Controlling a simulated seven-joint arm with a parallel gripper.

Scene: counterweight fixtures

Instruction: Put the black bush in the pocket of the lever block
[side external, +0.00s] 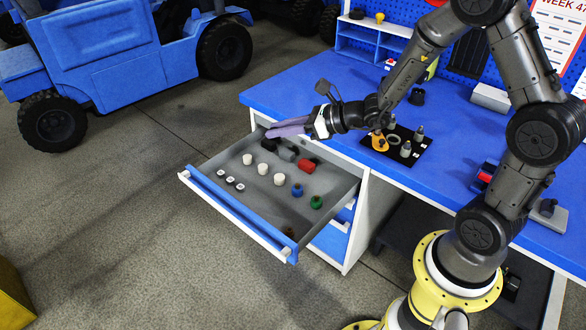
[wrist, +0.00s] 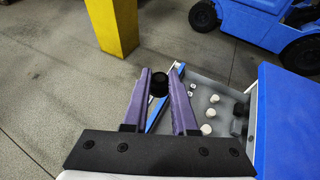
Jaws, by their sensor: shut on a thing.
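My gripper (wrist: 159,88) has purple fingers shut on a round black piece, the black bush (wrist: 160,84), at the fingertips in the wrist view. In the side view my gripper (side external: 270,132) reaches left over the back of the open drawer; the bush is hard to make out there. I cannot surely identify the lever block or see its pocket. On the bench a black plate (side external: 398,158) bears an orange part (side external: 379,143), a pale ring (side external: 393,141) and grey upright pieces (side external: 406,149).
The open drawer (side external: 235,215) holds white cylinders (side external: 262,169), a red block (side external: 306,166), blue (side external: 297,190) and green (side external: 316,202) pieces, and dark parts (side external: 287,153).

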